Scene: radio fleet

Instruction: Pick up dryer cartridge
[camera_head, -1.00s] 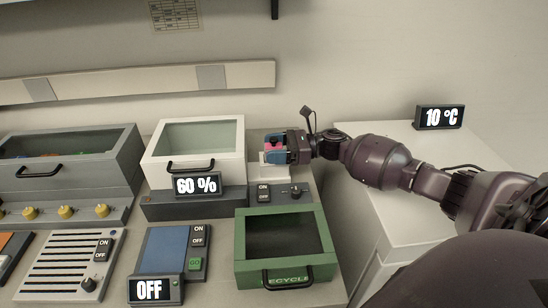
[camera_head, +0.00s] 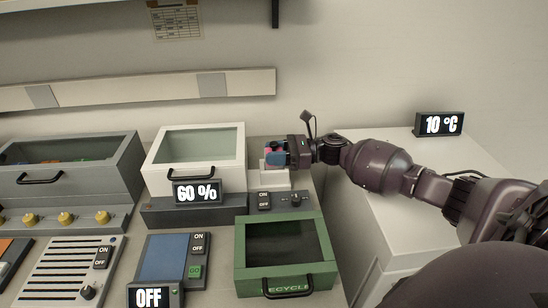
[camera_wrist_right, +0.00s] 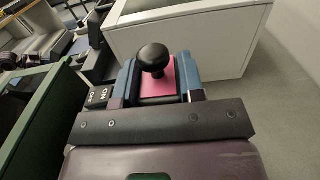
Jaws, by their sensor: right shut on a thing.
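The dryer cartridge appears to be the pink piece with a round black knob (camera_wrist_right: 153,58) in the right wrist view. Its pink face (camera_wrist_right: 184,74) lies between the blue fingers of my right gripper (camera_wrist_right: 158,92). In the head view, my right gripper (camera_head: 275,157) is shut on the cartridge (camera_head: 273,147), just above a small white block (camera_head: 276,179). The fingers hide most of the cartridge. I cannot tell whether its underside is clear of the block. My left gripper is not in view.
A white lidded box (camera_head: 195,170) with a 60 % display (camera_head: 197,191) stands close left of the gripper. A green recycle bin (camera_head: 285,255) is in front. A white cabinet (camera_head: 385,205) with a 10 °C display (camera_head: 439,124) is at right. A grey lidded box (camera_head: 110,185) is at left.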

